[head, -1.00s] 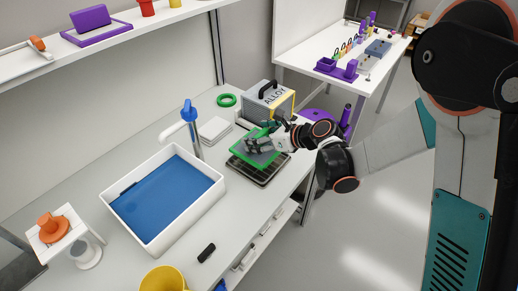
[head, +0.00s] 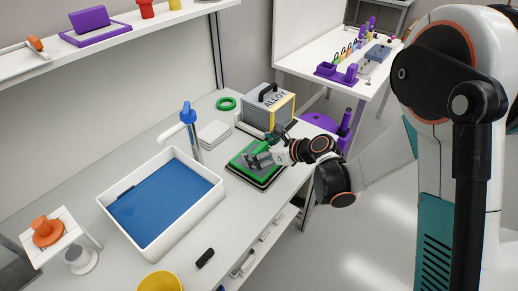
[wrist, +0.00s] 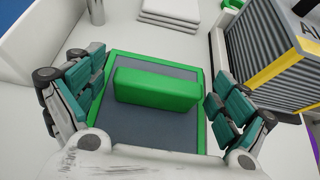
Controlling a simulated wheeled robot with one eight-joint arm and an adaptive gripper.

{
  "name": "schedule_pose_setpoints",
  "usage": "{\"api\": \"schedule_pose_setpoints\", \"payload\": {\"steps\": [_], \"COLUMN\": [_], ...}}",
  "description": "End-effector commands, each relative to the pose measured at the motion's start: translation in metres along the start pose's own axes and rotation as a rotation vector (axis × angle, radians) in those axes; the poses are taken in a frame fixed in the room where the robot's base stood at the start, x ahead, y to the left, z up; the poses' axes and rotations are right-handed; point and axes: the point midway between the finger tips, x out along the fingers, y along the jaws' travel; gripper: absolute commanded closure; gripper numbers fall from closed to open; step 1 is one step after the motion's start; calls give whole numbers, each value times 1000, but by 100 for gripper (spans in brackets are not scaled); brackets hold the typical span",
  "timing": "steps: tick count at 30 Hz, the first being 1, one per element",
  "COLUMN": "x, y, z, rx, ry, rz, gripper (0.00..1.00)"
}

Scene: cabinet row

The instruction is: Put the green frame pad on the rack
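The green frame pad (head: 239,168) is a flat grey plate with a green border and a raised green block in its middle. It lies flat on the dark rack (head: 244,180), whose edge shows just under it in the head view. The pad (wrist: 150,131) fills the middle of the wrist view, where the rack is hidden. My gripper (head: 262,158) is over the pad. Its teal fingers (wrist: 160,88) are spread on both sides of the green block, with a gap on each side. In the head view the gripper covers part of the pad.
The ALLOY box (head: 268,104) stands close behind the rack. White flat slabs (head: 214,134) and a green ring (head: 226,103) lie to its left. A white basin with a blue floor (head: 165,200) stands left of the rack. A black piece (head: 205,258) lies near the front edge.

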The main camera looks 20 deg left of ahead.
Motion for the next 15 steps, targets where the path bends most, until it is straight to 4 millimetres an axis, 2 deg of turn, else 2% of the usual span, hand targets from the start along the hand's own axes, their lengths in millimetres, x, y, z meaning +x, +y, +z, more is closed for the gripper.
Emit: {"api": "schedule_pose_setpoints", "payload": {"steps": [10, 15], "x": [-2, -27], "y": [0, -1], "z": [3, 5], "rx": [0, 2], "ry": [0, -1], "rz": [0, -3], "gripper": [6, 6]}}
